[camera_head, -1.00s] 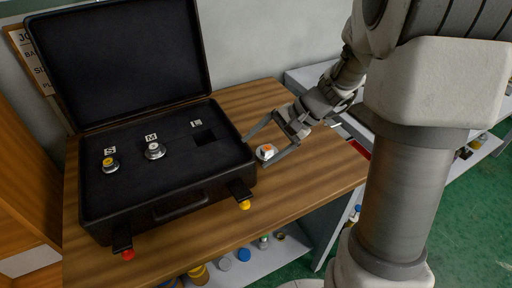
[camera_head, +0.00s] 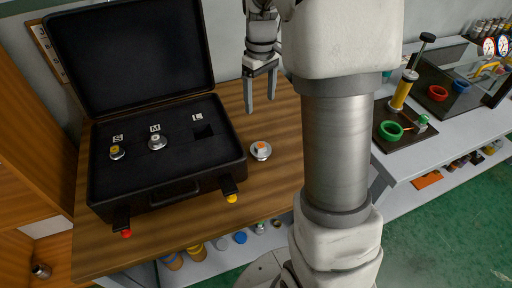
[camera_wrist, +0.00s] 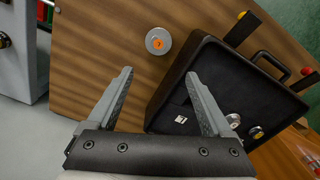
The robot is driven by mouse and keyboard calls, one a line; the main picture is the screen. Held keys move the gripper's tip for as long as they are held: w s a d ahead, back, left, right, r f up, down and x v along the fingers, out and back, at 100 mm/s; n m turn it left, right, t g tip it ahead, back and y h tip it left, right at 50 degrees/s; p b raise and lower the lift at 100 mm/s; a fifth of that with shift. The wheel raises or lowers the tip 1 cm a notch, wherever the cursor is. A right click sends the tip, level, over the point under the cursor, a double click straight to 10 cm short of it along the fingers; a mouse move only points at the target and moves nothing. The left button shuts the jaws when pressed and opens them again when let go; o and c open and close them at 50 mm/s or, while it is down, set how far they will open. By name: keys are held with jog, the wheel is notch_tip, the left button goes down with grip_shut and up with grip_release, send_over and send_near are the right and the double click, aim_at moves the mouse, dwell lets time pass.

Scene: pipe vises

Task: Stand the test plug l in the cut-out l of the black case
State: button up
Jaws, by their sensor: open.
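The test plug l (camera_head: 261,150), a silvery disc with an orange top, stands on the wooden table just right of the black case (camera_head: 165,185). It also shows in the wrist view (camera_wrist: 158,41), beyond my fingertips. The case is open, its lid up at the back. Its cut-out l (camera_head: 204,132), a dark square hole below the L label, is empty. In the wrist view the cut-out is hidden, apparently behind a finger. My gripper (camera_head: 260,108) is open and empty, pointing down above the table behind the plug, to the right of the case.
A yellow-topped plug (camera_head: 117,153) sits by the S label and a silvery plug (camera_head: 157,142) by the M label in the case. Two latches stick out from the case's front. At right, a bench (camera_head: 455,140) holds a vise and coloured rings. The table around the plug is clear.

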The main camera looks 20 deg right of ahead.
send_over(261, 145)
jog(key=f, duration=0.7)
jog(key=f+b, duration=0.1)
jog(key=f, duration=0.3)
jog(key=shift+a, duration=0.25)
jog(key=shift+d+f, duration=0.2)
jog(key=shift+f, duration=2.95)
grip_shut()
